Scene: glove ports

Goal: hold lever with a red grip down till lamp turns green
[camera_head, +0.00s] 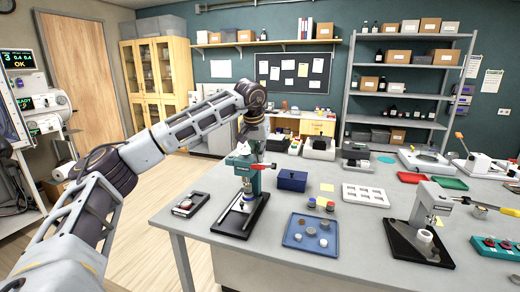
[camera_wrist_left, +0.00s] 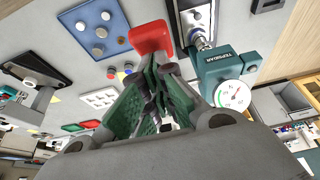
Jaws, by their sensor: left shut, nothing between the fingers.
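A teal bench press (camera_head: 243,186) on a dark base stands near the table's front left. Its red grip (camera_head: 271,166) shows small beside the head. In the left wrist view the red grip (camera_wrist_left: 150,38) is large, right at my fingertips; whether they touch it I cannot tell. The press head (camera_wrist_left: 222,68) and its round gauge (camera_wrist_left: 232,95) are to the right. My left gripper (camera_head: 250,148) is over the press, fingers shut and empty; its green-padded fingers (camera_wrist_left: 160,72) fill the middle of the wrist view. I cannot make out a lamp. My right gripper is not in view.
A blue tray (camera_head: 310,234) with small discs, a dark blue box (camera_head: 292,180) and a white tray (camera_head: 365,195) lie right of the press. A black-and-grey device (camera_head: 190,204) lies to the left.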

